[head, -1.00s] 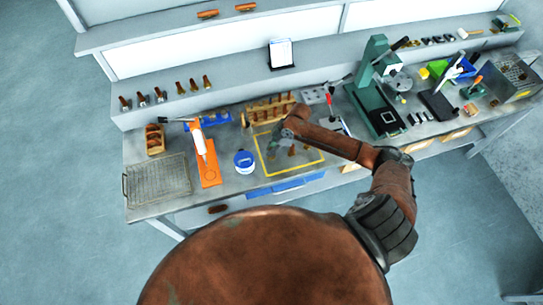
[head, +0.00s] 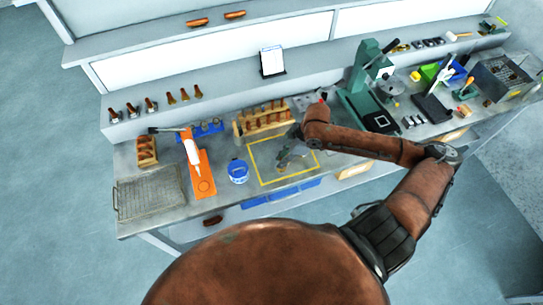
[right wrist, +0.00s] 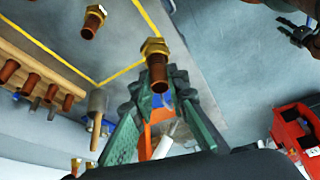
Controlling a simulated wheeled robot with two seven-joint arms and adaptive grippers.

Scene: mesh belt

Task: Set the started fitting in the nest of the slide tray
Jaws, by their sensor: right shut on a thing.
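My right gripper (right wrist: 155,92) is shut on a fitting (right wrist: 155,62), a brass hex nut on a short copper tube that sticks out past the green fingertips. In the head view the right gripper (head: 291,153) is over the yellow-outlined area of the bench; the fitting is too small to make out there. A similar fitting (right wrist: 93,20) stands apart inside the yellow outline. I cannot tell which thing is the slide tray, and its nest does not show clearly. A dark jointed part at the upper right of the right wrist view looks like my left gripper (right wrist: 298,34); its fingers are unclear.
A wooden rack (head: 263,119) with copper tubes stands behind the yellow outline (head: 288,181). A blue-and-white tub (head: 238,172) and an orange board (head: 203,178) are left of it. A green press (head: 362,75) stands to the right. A wire-mesh tray (head: 150,192) lies far left.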

